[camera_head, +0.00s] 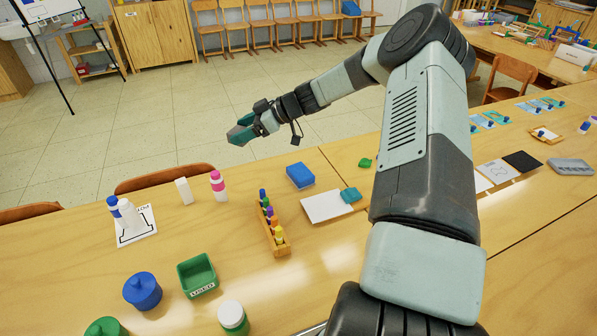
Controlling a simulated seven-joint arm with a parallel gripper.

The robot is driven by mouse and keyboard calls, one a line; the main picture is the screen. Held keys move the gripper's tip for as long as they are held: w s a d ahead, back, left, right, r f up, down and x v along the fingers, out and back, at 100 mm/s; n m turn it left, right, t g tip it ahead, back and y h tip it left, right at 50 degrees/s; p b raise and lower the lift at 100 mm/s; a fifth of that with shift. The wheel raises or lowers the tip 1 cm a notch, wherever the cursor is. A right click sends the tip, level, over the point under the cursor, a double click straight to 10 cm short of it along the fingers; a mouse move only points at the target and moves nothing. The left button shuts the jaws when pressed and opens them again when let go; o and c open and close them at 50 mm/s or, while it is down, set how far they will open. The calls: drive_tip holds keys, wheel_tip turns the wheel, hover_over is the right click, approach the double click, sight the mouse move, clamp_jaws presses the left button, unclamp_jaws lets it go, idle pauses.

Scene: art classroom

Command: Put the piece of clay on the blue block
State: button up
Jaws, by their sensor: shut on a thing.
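The blue block (300,175) lies flat on the near table, close to its far edge, with a bare top. My gripper (241,131) is up and to the left of the block in the picture, seen against the floor beyond the table edge. It is shut on a small teal-green piece (238,135), which looks like the piece of clay. The fingers partly hide it, and its outline is hard to tell from them. A teal lump (350,195) sits at the edge of a white sheet (325,206), and a green piece (365,163) lies behind it.
A wooden rack of coloured bottles (272,225) stands left of the white sheet. A pink-banded bottle (218,186), a white block (183,190), a green bin (197,275) and a blue pot (142,290) stand further left. A chair back (165,178) rises at the far table edge.

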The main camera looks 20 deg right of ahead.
drive_tip(key=s+d+m+t+h, duration=0.2)
drive_tip(key=d+m+t, duration=0.15)
drive_tip(key=d, duration=1.35)
hover_over(305, 172)
wheel_tip(305, 172, down, 10)
drive_tip(key=shift+a+f, duration=0.1)
drive_tip(key=shift+f, duration=2.4)
drive_tip(key=o, duration=1.2)
drive_tip(key=shift+f, duration=0.15)
drive_tip(key=shift+c, duration=0.2)
drive_tip(key=shift+r, duration=0.25)
drive_tip(key=v, duration=1.2)
